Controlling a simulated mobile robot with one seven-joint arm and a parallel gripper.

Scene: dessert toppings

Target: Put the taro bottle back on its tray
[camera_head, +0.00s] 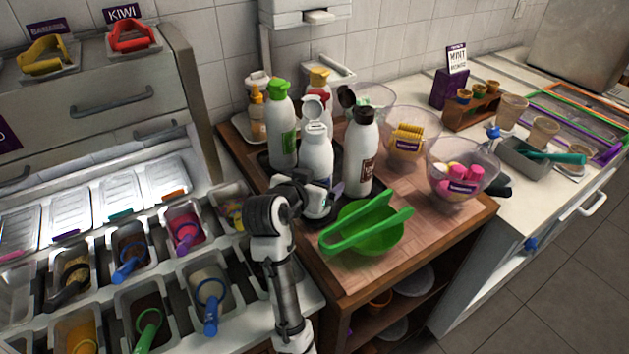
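A white squeeze bottle (316,158) with a raised pale flip cap stands upright in the middle of the group of bottles in the head view. It may be the taro bottle, but no name on it can be read. A dark tray (347,210) shows under and around the bottles, partly hidden by them and by my arm. My gripper (326,196) is at the lower part of this white bottle. My wrist covers the bottle's lower left side. The fingers are small and partly hidden, so I cannot tell whether they are closed on it or whether the bottle's base touches the tray.
A green bowl (371,236) with green tongs sits in front. Clear bowls (463,168) stand right. Topping tubs (128,250) fill the left.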

